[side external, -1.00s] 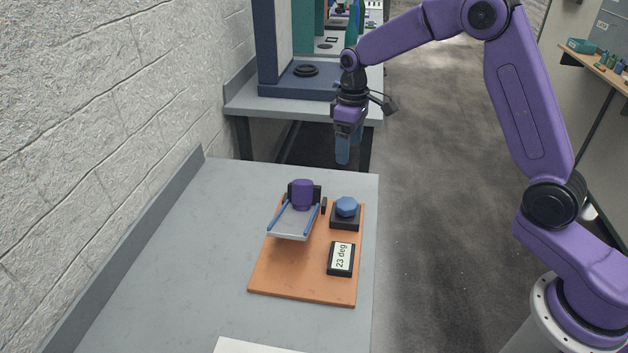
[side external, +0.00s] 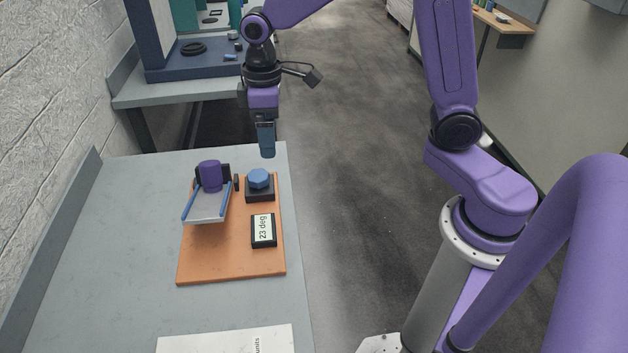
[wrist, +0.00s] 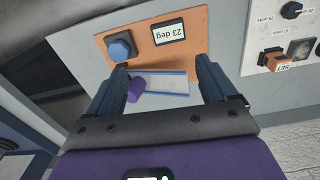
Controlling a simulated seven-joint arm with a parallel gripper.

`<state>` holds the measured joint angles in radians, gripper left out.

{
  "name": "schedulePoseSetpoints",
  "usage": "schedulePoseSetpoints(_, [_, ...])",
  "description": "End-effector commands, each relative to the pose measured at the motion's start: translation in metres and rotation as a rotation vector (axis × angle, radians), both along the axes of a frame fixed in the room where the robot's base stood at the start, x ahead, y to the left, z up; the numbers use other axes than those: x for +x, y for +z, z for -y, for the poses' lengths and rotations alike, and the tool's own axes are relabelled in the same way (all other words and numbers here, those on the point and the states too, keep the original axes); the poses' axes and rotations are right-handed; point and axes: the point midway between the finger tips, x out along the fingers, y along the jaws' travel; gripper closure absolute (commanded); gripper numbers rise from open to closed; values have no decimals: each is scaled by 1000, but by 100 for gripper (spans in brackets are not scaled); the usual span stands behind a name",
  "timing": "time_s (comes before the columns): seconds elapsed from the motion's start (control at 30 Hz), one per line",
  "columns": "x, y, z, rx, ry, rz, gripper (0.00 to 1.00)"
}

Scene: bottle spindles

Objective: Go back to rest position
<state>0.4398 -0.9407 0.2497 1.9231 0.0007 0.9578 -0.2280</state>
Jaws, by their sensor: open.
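My gripper (side external: 266,148) hangs pointing down above the far right edge of the grey table, behind the blue knob, and touches nothing. In the wrist view my gripper (wrist: 165,88) shows two blue fingers spread apart with nothing held between them. The orange board (side external: 215,264) lies on the table below. On it are a tilted tray with blue rails (side external: 206,208), a purple cylinder (side external: 209,176) at its upper end, a blue knob (side external: 260,179) on a black base, and a display (side external: 264,230) reading "23 deg".
A white panel (side external: 225,340) lies at the table's near edge; in the wrist view this panel (wrist: 262,30) carries knobs and an orange button. A second table with a dark blue machine (side external: 185,60) stands behind. A block wall (side external: 50,80) runs along the left.

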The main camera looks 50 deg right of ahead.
Motion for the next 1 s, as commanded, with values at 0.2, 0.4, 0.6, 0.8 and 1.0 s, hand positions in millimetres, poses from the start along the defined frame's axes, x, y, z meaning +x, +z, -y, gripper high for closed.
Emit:
schedulePoseSetpoints(0.2, [-73, 11, -4, 4, 103, 5, 15])
schedulePoseSetpoints(0.4, [-138, 14, 5, 10, 193, 8, 15])
schedulePoseSetpoints(0.6, [-200, 12, 25, 13, 283, 9, 15])
schedulePoseSetpoints(0.8, [-239, 7, 44, 18, 347, 10, 15])
schedulePoseSetpoints(1.0, [-253, 4, 52, 18, 369, 10, 15])
